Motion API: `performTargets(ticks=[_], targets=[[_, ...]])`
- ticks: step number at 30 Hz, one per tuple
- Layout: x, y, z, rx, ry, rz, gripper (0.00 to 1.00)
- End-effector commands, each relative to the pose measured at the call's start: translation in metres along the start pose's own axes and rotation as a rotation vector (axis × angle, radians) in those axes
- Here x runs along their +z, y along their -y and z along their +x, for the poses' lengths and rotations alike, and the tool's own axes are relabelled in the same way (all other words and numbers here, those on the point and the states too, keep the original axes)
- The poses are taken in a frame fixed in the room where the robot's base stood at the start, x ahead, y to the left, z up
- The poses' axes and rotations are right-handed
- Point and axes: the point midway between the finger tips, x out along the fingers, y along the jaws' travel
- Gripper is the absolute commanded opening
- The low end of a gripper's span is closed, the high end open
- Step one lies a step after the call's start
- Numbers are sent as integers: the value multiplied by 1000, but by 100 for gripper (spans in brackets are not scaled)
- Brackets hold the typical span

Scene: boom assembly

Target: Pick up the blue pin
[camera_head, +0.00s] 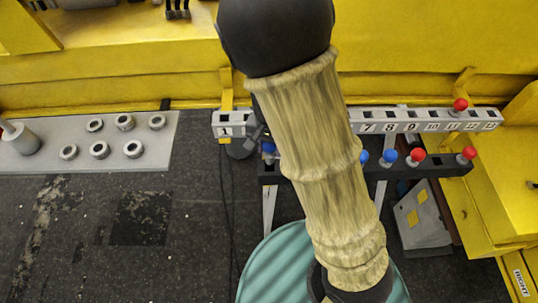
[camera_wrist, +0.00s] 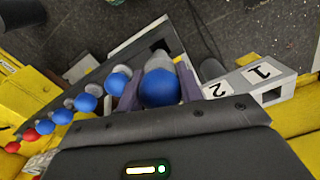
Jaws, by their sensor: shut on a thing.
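A blue pin with a round blue head (camera_wrist: 160,88) and a grey shank is between the two fingers of my gripper (camera_wrist: 160,92) in the wrist view. The fingers are shut on it, one on each side. It stands at the end of a row of pins in the dark rack (camera_wrist: 175,42). I cannot tell whether its shank is still in the rack. In the head view a blue head (camera_head: 268,147) shows at the rack's left end, beside my arm, which hides most of the gripper and the rack's middle.
More blue pins (camera_head: 390,156) and red pins (camera_head: 417,155) stand in the rack. A numbered grey rail (camera_head: 482,116) runs behind it, with one red pin (camera_head: 460,105) in it. A grey plate (camera_head: 20,160) with several round sockets lies at left. Yellow walls bound the back and right.

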Motion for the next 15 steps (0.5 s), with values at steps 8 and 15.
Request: performTargets(ticks=[8, 15], targets=[[-1, 0, -23, -1, -1, 1, 7], [0, 1, -22, 0, 0, -3, 7]])
